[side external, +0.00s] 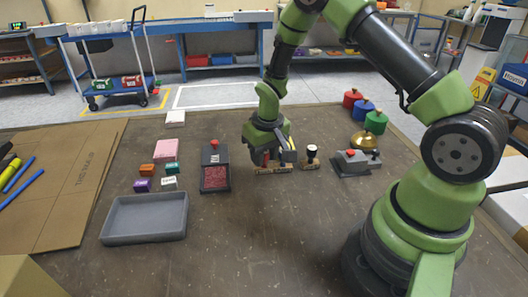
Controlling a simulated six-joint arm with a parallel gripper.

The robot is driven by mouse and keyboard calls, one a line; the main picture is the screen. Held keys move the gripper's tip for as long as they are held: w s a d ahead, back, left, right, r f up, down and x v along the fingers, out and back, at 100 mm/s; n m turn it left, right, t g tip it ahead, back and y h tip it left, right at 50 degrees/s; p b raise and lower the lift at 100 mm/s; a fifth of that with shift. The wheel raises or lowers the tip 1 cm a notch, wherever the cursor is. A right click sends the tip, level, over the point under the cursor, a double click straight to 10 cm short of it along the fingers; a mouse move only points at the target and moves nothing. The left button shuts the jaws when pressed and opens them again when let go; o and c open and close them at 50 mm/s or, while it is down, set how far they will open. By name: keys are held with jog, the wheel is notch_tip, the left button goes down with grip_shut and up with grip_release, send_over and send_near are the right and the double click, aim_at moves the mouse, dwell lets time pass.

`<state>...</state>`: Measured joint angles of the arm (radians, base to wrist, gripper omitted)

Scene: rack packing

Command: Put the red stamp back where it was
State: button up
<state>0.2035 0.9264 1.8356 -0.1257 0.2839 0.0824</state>
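My gripper (274,158) points down over a small row of wooden-based stamps in the middle of the table. A reddish handle (265,159), likely the red stamp's, shows at its left finger above a wooden base (264,171). Another wooden base (285,169) sits just right of it. The gripper hides most of both, so I cannot tell whether the fingers are closed on the red handle or beside it. A dark ink pad box (215,168) with a red surface lies to the left.
A grey device (356,161) stands right of the stamps, with a brass bell (364,140) and red, blue and green round containers (375,122) behind. Left are small coloured blocks (143,185), a pink pad (166,150) and an empty grey tray (145,232). The front middle is clear.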

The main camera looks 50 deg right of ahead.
jog(key=shift+o, duration=0.4)
jog(key=shift+r, duration=0.1)
jog(key=shift+r, duration=0.3)
jog(key=s+a+r+t, duration=0.1)
jog(key=s+a+r, duration=0.25)
jog(key=r, duration=0.75)
jog(key=s+a+r+t, duration=0.15)
jog(key=s+r, duration=0.25)
jog(key=r, duration=0.7)
jog(key=s+a+r+t+y, duration=0.1)
jog(key=s+a+r, duration=0.1)
jog(key=s, duration=0.3)
jog(key=s+a+r+t+y, duration=0.1)
jog(key=s+a+r+t, duration=0.1)
jog(key=s, duration=0.4)
jog(key=shift+s+a+m, duration=0.25)
jog(key=shift+a+m, duration=0.05)
jog(key=shift+a, duration=0.15)
